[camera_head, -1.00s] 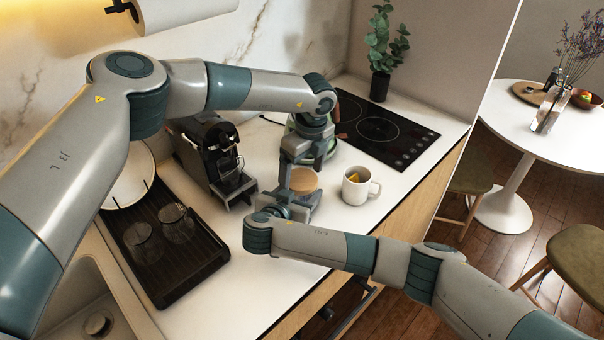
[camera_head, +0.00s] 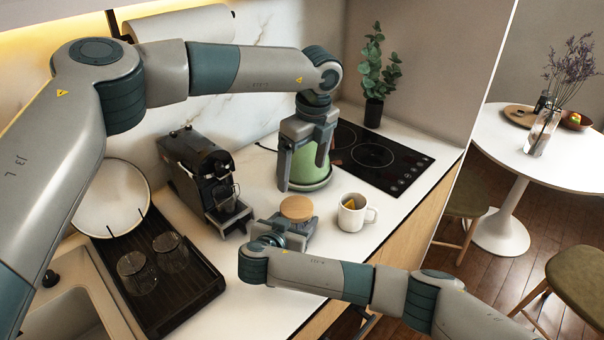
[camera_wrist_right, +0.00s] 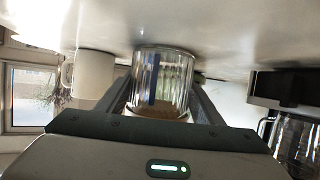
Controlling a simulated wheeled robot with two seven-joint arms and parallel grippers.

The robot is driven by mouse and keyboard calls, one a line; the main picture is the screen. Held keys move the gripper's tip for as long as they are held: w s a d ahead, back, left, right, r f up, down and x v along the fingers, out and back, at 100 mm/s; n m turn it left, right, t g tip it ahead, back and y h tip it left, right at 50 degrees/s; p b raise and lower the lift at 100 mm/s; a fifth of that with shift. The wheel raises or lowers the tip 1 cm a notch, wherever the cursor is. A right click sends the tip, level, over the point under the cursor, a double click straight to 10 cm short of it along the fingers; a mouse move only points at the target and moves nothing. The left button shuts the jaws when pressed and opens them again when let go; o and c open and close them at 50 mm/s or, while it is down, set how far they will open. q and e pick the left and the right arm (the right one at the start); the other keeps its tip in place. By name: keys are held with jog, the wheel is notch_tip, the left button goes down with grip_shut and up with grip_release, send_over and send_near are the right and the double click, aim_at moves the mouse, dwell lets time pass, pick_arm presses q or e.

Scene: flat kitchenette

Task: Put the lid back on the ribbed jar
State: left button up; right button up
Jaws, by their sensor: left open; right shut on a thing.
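The round wooden lid (camera_head: 297,208) lies level on top of the ribbed jar, whose body is mostly hidden in the head view. In the right wrist view the clear ribbed jar (camera_wrist_right: 172,75) appears upside down, with the brown lid (camera_wrist_right: 155,111) at its mouth. My right gripper (camera_head: 291,230) is shut around the jar, which stands on the counter. I cannot tell how tightly the lid is seated. My left gripper (camera_head: 302,176) is open and empty, above and behind the lid and apart from it, in front of the green kettle-like thing (camera_head: 310,172).
A white mug (camera_head: 351,213) stands just right of the jar. The coffee machine (camera_head: 207,175) is at left, and the dark tray (camera_head: 190,290) holds two glasses. The hob (camera_head: 375,150) and a potted plant (camera_head: 376,85) are behind. Bare counter lies in front left of the jar.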

jog(key=o, duration=1.6)
jog(key=shift+s+a+r, duration=0.1)
jog(key=shift+s+a, duration=0.15)
jog(key=shift+s, duration=0.15)
jog(key=b+v, duration=0.3)
jog(key=v, duration=0.7)
jog(key=shift+s+a+b, duration=0.1)
jog(key=shift+b, duration=0.2)
jog(key=shift+v, duration=3.05)
jog(key=shift+s, duration=0.1)
